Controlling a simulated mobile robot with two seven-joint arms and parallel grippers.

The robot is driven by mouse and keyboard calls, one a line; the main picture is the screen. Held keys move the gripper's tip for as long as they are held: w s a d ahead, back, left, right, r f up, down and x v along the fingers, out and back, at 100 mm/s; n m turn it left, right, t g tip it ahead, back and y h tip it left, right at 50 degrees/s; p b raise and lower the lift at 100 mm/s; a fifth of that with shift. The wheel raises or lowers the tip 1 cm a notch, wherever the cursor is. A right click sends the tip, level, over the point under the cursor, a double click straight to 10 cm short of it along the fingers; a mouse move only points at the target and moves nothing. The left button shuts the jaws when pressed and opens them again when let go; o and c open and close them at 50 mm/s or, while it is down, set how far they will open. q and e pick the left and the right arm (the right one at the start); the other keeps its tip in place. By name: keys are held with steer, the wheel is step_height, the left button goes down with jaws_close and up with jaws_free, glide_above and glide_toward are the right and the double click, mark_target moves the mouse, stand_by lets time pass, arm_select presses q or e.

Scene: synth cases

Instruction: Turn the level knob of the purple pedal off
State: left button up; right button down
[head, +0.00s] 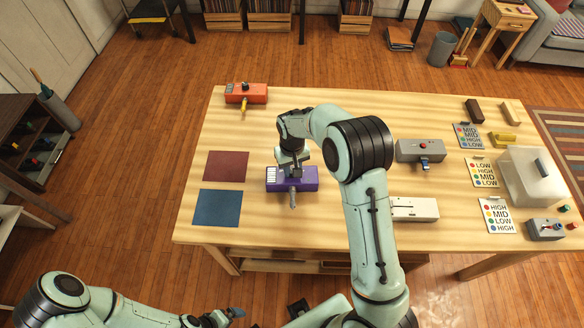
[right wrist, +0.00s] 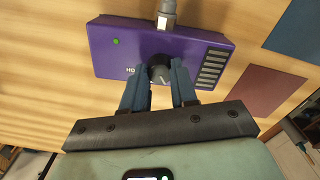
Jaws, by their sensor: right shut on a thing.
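The purple pedal (head: 308,183) lies on the wooden table below my right gripper (head: 291,170). In the right wrist view the pedal (right wrist: 108,62) shows a small green light (right wrist: 116,41), a striped light panel (right wrist: 212,68) and partly hidden white lettering. Its dark round knob (right wrist: 160,75) carries a pale pointer mark and sits between the two blue fingers of my right gripper (right wrist: 159,80), which is shut on it. A grey plug or cable end (right wrist: 167,12) joins the pedal's edge. My left gripper (head: 226,314) is low at the front, away from the table; its jaws are unclear.
An orange pedal (head: 255,96) stands at the back left, a grey one (head: 410,151) and a white one (head: 425,209) right of my arm. Red (head: 226,166) and blue (head: 217,208) mats lie left of the purple pedal. Cards (head: 483,173) and a clear-lidded box (head: 530,185) fill the right end.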

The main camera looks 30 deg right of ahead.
steer(key=n, duration=0.5)
stand_by(0.6)
steer(key=shift+s, duration=0.1)
steer(key=c, duration=0.9)
jaws_free()
steer(key=shift+o, duration=0.2)
step_height(320, 180, up, 13)
steer(key=shift+r+p, duration=0.15)
steer(key=shift+p, duration=0.15)
